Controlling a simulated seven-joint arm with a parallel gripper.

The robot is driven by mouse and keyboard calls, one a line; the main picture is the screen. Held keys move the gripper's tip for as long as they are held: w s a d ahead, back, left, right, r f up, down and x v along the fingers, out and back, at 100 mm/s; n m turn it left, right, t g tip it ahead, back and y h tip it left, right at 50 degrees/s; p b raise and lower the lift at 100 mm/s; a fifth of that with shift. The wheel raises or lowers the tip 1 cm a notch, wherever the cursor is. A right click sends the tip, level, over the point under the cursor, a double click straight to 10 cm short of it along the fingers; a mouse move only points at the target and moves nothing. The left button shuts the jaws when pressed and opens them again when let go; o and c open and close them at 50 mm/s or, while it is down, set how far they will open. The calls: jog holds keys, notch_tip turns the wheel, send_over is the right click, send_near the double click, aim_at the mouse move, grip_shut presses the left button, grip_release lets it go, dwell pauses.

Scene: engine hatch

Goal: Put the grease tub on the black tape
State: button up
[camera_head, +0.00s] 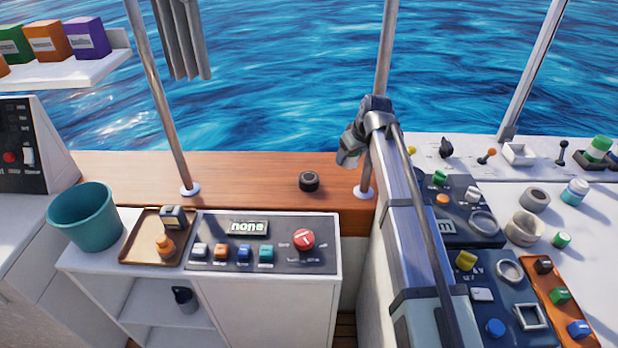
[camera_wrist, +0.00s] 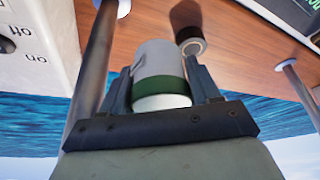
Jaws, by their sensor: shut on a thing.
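My gripper (camera_wrist: 162,84) is shut on the grease tub (camera_wrist: 155,58), a pale grey cylinder with a dark green band and a white end, in the wrist view. The tub sits between the two fingers, in the air by the wooden counter. The black tape (camera_head: 309,181) is a small dark roll lying flat on the wooden counter in the head view. It also shows in the wrist view (camera_wrist: 191,42), apart from the tub and up and to the right of it.
A metal post (camera_head: 382,70) stands right of the tape and another post (camera_head: 165,110) left of it. The wooden counter (camera_head: 245,175) around the tape is clear. A control panel (camera_head: 262,245) lies in front, with a teal bucket (camera_head: 84,216) and a brown tray (camera_head: 136,252) left.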

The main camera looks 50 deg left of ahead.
jog(key=m, duration=0.2)
send_over(307, 174)
jog(key=d, duration=0.2)
jog(key=f, duration=0.2)
jog(key=shift+t, duration=0.4)
jog(key=f, duration=0.9)
jog(key=shift+s+a+f, duration=0.25)
jog(key=shift+f, duration=0.15)
jog(key=o, duration=1.1)
jog(key=shift+o, duration=0.2)
jog(key=v, duration=1.2)
jog(key=shift+r, duration=0.25)
jog(key=shift+a, duration=0.1)
